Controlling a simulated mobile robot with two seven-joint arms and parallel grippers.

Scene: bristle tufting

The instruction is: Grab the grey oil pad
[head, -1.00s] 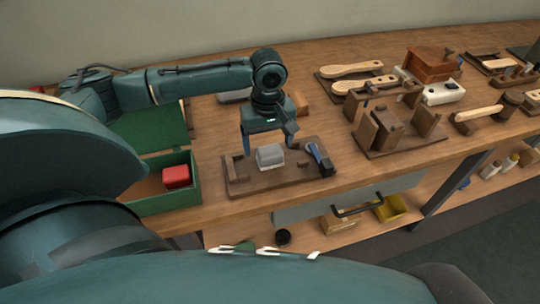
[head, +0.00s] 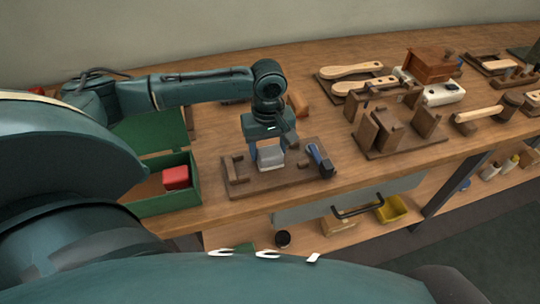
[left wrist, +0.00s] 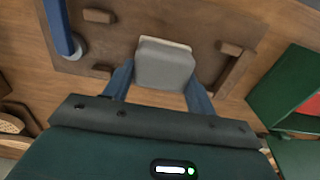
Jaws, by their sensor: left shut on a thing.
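The grey oil pad (head: 271,159) is a small rounded grey block on a brown wooden tray (head: 245,187). My left gripper (head: 269,158) points down over it and is shut on it, with a blue finger at each side. In the left wrist view the pad (left wrist: 165,66) sits between the two fingers (left wrist: 160,85), and a paler layer shows along its far edge. The pad appears still at tray level; I cannot tell whether it touches the tray. My right gripper is not in view.
A blue-and-black tool (head: 320,160) lies at the tray's right end. A green box (head: 160,205) with a red block (head: 176,177) stands to the left. Wooden fixtures (head: 395,130) and brushes (head: 352,70) fill the right. Some bare bench shows between tray and fixtures.

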